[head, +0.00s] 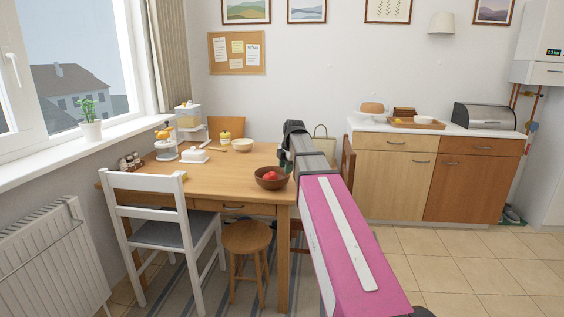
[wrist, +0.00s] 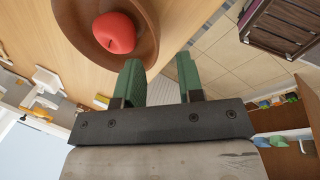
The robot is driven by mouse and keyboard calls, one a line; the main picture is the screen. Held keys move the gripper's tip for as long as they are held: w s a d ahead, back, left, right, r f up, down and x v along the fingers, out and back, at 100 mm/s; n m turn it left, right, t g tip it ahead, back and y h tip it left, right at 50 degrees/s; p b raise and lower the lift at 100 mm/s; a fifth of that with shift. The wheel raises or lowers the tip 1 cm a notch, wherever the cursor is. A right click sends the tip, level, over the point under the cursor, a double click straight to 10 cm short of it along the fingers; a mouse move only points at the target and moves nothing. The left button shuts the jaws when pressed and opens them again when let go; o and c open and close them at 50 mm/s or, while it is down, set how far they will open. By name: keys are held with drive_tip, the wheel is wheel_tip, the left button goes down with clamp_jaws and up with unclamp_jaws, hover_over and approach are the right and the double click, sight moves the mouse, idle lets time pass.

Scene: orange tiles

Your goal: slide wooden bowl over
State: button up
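The wooden bowl (head: 262,184) is brown and stands upright near the right front part of the wooden table, with a red apple (head: 270,176) in it. In the wrist view the bowl (wrist: 149,17) fills the upper left, cut off by the frame edge, and the apple (wrist: 114,33) lies inside. My gripper (wrist: 160,68) has two green fingers set well apart with nothing seen held between them. The left finger overlaps the bowl's near rim in the picture; I cannot tell whether it touches.
A white chair (head: 161,222) and a stool (head: 247,239) stand at the front. The table's right edge is close to the bowl.

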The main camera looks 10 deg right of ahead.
sight(281, 181)
drive_tip(key=shift+w+r+n, duration=0.55)
drive_tip(key=shift+r+n, duration=0.05)
drive_tip(key=shift+r, duration=0.3)
drive_tip(key=shift+f, duration=0.15)
drive_tip(key=x, duration=1)
drive_tip(key=shift+w+a+f, duration=0.15)
drive_tip(key=shift+w+f, duration=0.05)
drive_tip(key=shift+f, duration=0.05)
clamp_jaws()
